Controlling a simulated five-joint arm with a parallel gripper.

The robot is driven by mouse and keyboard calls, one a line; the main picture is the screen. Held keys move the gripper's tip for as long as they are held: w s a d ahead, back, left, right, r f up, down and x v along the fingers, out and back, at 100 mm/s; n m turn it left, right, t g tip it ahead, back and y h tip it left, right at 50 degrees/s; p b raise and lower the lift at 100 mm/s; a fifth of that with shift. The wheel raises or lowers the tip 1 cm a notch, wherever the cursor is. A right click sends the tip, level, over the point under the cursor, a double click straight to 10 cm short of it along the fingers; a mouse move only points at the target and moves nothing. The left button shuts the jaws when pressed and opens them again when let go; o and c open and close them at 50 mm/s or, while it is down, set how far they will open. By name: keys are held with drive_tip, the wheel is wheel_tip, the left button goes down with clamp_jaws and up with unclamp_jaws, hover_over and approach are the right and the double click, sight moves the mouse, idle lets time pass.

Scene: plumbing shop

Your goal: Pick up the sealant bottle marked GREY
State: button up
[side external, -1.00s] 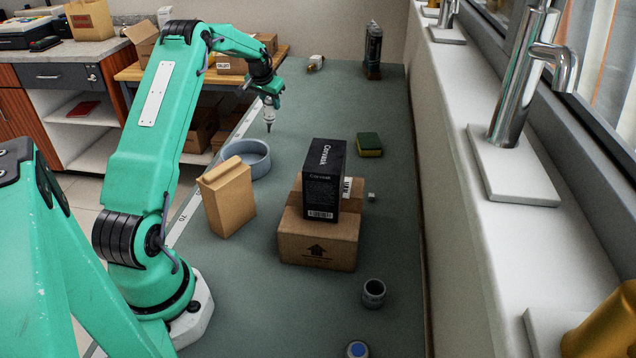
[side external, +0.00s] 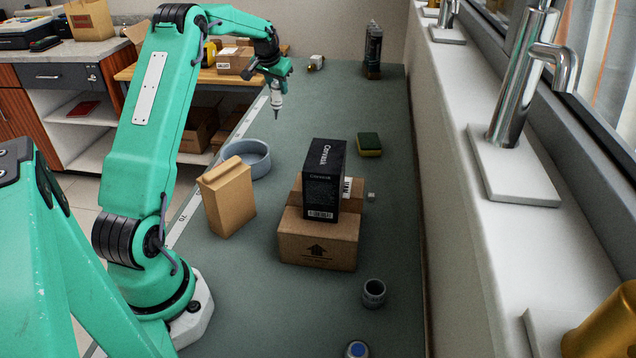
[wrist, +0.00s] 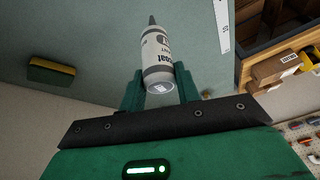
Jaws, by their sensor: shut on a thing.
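A white and grey sealant bottle (wrist: 157,58) with a dark pointed nozzle is between the fingers of my gripper (wrist: 160,88) in the wrist view. Its label is partly readable, but I cannot make out the word GREY. In the side view the bottle (side external: 276,103) hangs nozzle down from my gripper (side external: 277,86), above the bench and clear of it. My gripper is shut on the bottle. The fingers hide part of it.
A grey-blue round dish (side external: 250,160) and a tan paper bag (side external: 228,200) stand nearby on the green bench. A black box (side external: 324,180) sits on a cardboard box (side external: 318,240). A sponge (side external: 369,145) lies to the right. The bench beyond the black box is mostly clear.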

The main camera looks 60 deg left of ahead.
drive_tip(key=w+d+r, duration=0.1)
drive_tip(key=d+r, duration=0.3)
drive_tip(key=d, duration=0.3)
drive_tip(key=shift+w+d+r, duration=0.35)
